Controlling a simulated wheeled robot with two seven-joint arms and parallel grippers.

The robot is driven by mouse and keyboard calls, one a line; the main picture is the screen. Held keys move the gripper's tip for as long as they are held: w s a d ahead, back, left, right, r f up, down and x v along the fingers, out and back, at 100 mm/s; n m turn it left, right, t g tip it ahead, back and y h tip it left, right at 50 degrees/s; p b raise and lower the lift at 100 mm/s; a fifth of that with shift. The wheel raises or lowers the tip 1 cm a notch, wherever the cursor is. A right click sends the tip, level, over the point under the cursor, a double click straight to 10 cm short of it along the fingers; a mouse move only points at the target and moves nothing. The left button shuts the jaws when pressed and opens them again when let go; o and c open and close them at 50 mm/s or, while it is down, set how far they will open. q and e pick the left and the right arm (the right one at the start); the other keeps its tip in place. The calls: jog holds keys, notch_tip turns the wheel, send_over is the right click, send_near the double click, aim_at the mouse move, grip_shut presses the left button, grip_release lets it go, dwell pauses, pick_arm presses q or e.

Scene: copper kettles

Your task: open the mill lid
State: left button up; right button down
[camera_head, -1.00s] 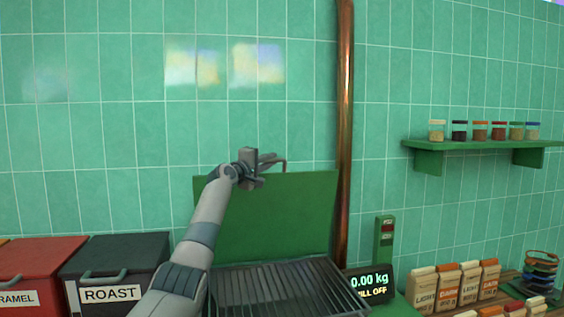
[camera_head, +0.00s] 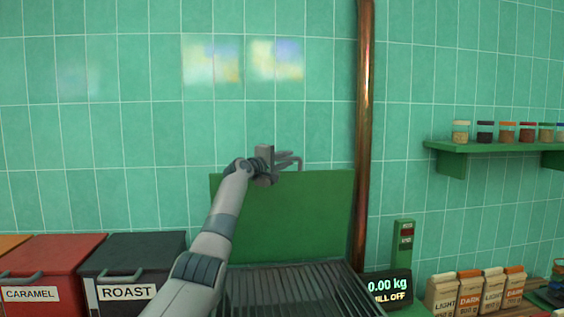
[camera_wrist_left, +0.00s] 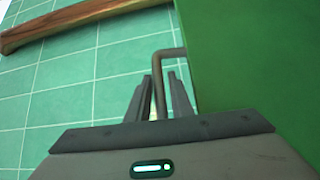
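The mill lid (camera_head: 290,215) is a green panel that stands upright, open, behind the dark slatted grate of the mill in the head view. In the left wrist view the lid (camera_wrist_left: 255,65) fills the right side. A thin bent handle (camera_wrist_left: 158,70) comes off its edge. My left gripper (camera_head: 288,160) is at the lid's top edge. In the wrist view its two fingers (camera_wrist_left: 160,82) are apart, with the handle between them and a gap visible beside it. My right gripper is not in view.
A red CARAMEL bin (camera_head: 55,268) and a dark ROAST bin (camera_head: 135,265) stand at the left. A copper pipe (camera_head: 364,130) runs up the tiled wall. A scale display (camera_head: 388,288), several coffee bags (camera_head: 470,292) and a spice shelf (camera_head: 490,147) are at the right.

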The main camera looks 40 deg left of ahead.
pick_arm(q)
jog(key=shift+s, duration=0.2)
jog(key=s+d+b, duration=0.1)
jog(key=s+b, duration=0.9)
jog(key=s, duration=0.7)
jog(key=shift+d+f, duration=0.3)
jog(key=shift+f, duration=0.1)
jog(key=shift+f, duration=0.1)
